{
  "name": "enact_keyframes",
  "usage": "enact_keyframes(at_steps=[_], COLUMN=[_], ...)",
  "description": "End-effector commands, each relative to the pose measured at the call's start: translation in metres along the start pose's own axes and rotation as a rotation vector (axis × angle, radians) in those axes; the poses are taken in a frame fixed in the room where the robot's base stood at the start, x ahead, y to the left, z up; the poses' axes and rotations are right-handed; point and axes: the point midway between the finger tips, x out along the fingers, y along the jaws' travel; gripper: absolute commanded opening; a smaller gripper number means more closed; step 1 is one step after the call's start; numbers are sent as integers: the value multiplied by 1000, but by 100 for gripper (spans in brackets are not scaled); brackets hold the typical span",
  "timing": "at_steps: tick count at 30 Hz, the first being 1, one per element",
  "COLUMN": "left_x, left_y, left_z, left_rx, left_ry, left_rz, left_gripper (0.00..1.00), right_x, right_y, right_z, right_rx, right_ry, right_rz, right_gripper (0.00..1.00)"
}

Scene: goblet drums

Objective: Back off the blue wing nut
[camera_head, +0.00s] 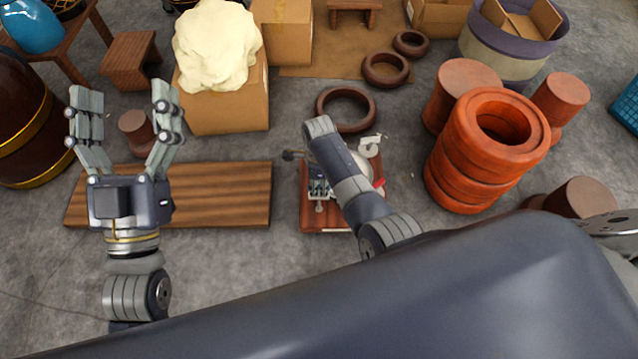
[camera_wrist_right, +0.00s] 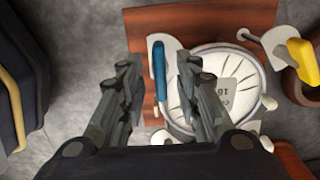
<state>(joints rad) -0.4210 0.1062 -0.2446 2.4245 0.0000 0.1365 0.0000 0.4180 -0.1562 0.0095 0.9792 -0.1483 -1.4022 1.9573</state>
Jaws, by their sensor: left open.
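The blue wing nut (camera_wrist_right: 159,68) shows in the right wrist view as a narrow upright blue bar. It stands beside a round white dial (camera_wrist_right: 226,88) on a reddish-brown board (camera_wrist_right: 205,22). My right gripper (camera_wrist_right: 157,72) is open, with one finger on each side of the blue bar in the picture. I see gaps on both sides and cannot tell the height between them. In the head view my right arm covers much of the board (camera_head: 310,219), and I cannot make out the blue wing nut there. My left gripper (camera_head: 125,98) is open and empty, fingers pointing away, above a wooden plank.
A yellow part (camera_wrist_right: 302,52) is right of the dial. The wooden plank (camera_head: 225,190) lies left of the board. A cardboard box (camera_head: 232,108) with a pale lump stands behind, dark rings (camera_head: 346,108) lie beyond, and a stack of orange rings (camera_head: 460,180) stands right.

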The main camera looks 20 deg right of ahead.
Motion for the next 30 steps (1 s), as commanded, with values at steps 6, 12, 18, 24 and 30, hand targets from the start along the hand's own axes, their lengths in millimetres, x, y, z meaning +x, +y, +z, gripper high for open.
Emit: enact_keyframes(at_steps=[6, 12, 18, 24, 30], left_x=[0, 0, 0, 0, 1], left_y=[1, 1, 1, 1, 0], left_z=[-8, -8, -8, -8, 2], left_rx=[-2, -2, -2, -2, 1], left_ry=[42, 42, 41, 39, -19], left_rz=[2, 2, 2, 2, -1], left_gripper=[75, 75, 75, 75, 75], right_x=[2, 1, 1, 1, 0], right_y=[0, 0, 0, 0, 0], right_z=[0, 0, 0, 0, 0], right_rx=[0, 0, 0, -1, -25], right_ry=[0, 0, 0, 0, 1], right_rz=[0, 0, 0, 1, 2], right_gripper=[31, 31, 0, 0, 0])
